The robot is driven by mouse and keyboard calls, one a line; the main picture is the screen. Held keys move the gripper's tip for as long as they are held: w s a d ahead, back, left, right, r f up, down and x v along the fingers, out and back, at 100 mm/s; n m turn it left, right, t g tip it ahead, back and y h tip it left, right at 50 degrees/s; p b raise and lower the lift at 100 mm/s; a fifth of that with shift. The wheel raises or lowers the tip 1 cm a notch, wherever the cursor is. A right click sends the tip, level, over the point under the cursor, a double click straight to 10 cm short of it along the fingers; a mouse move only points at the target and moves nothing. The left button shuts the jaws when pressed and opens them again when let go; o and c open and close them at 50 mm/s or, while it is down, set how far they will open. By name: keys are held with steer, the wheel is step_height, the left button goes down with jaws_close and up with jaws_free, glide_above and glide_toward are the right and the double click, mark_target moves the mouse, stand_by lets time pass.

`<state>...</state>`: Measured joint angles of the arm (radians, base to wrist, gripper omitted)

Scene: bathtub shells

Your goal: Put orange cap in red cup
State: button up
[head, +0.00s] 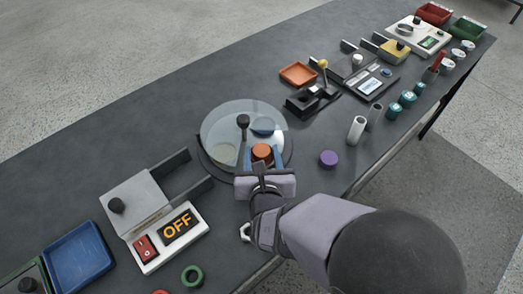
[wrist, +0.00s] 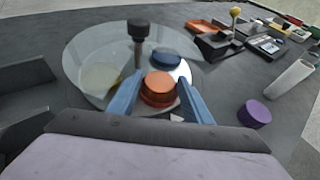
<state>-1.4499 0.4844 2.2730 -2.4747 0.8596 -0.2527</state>
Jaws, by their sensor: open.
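The orange cap (head: 262,151) is at the near side of a round glass-covered dish (head: 222,124). It also shows in the wrist view (wrist: 161,82), with a darker red-orange band below its top; I cannot tell if that band is a separate part. My gripper (head: 262,158) has its two blue fingers apart, one on each side of the cap. In the wrist view the open fingers (wrist: 157,97) flank it closely; contact cannot be told. A red piece (head: 160,292) is cut off at the bottom edge of the head view; whether it is the red cup is unclear.
A black knob (head: 243,121) stands up from the glass, near a blue disc (head: 263,125). A purple cap (head: 328,158) and a white tube (head: 356,129) are to the right. An OFF switch box (head: 165,237) and a green ring-shaped piece (head: 192,275) lie to the left.

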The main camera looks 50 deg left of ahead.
steer(key=b+v, duration=0.1)
steer(key=v, duration=0.6)
steer(key=shift+s+d+r, duration=0.15)
steer(key=shift+d+r, duration=0.05)
steer(key=shift+d, duration=0.05)
